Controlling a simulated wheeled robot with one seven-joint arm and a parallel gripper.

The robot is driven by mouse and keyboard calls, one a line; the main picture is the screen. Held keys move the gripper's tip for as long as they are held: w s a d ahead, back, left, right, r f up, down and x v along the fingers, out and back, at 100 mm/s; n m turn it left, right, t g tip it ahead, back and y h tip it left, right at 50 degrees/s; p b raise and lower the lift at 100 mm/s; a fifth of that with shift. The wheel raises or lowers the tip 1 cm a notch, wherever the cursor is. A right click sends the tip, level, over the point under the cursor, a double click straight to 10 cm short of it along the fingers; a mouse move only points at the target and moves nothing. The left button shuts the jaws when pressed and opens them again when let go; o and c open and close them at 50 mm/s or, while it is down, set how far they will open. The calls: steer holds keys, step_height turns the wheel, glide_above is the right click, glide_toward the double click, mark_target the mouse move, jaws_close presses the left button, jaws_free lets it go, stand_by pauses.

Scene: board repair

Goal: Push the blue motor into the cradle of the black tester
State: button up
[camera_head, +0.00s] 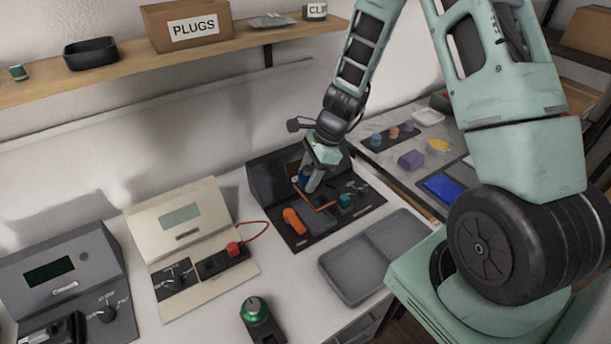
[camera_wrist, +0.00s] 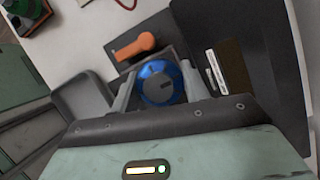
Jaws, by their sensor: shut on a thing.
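The blue motor (camera_wrist: 160,84) is round with a dark slot on its face, and it sits between the two fingers of my gripper (camera_wrist: 160,88) in the wrist view. My gripper is shut on it. In the head view my gripper (camera_head: 310,184) is over the black tester (camera_head: 275,178), and only a sliver of the blue motor (camera_head: 304,175) shows beside the fingers. The cradle is mostly hidden by the gripper and motor, so I cannot tell how deep the motor sits. An orange part (camera_head: 294,221) lies at the tester's left front, and it also shows in the wrist view (camera_wrist: 136,46).
A cream tester (camera_head: 190,220) with a red knob stands to the left, and a grey tester (camera_head: 65,265) farther left. An empty grey tray (camera_head: 365,255) lies in front. A shelf (camera_head: 110,82) runs above.

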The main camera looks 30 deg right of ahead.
steer(key=shift+a+f+b, duration=0.1)
steer(key=shift+f+b, duration=2.2)
steer(key=shift+f, duration=0.35)
steer(key=shift+f+b, duration=0.5)
steer(key=shift+f, duration=0.45)
stand_by(1.3)
steer(key=o, duration=1.4)
steer(key=shift+c, duration=0.2)
steer(key=shift+r, duration=0.2)
steer(key=shift+r+p, duration=1.35)
steer(key=shift+p, duration=0.1)
steer(key=shift+r+p, duration=2.8)
steer(key=shift+r, duration=0.2)
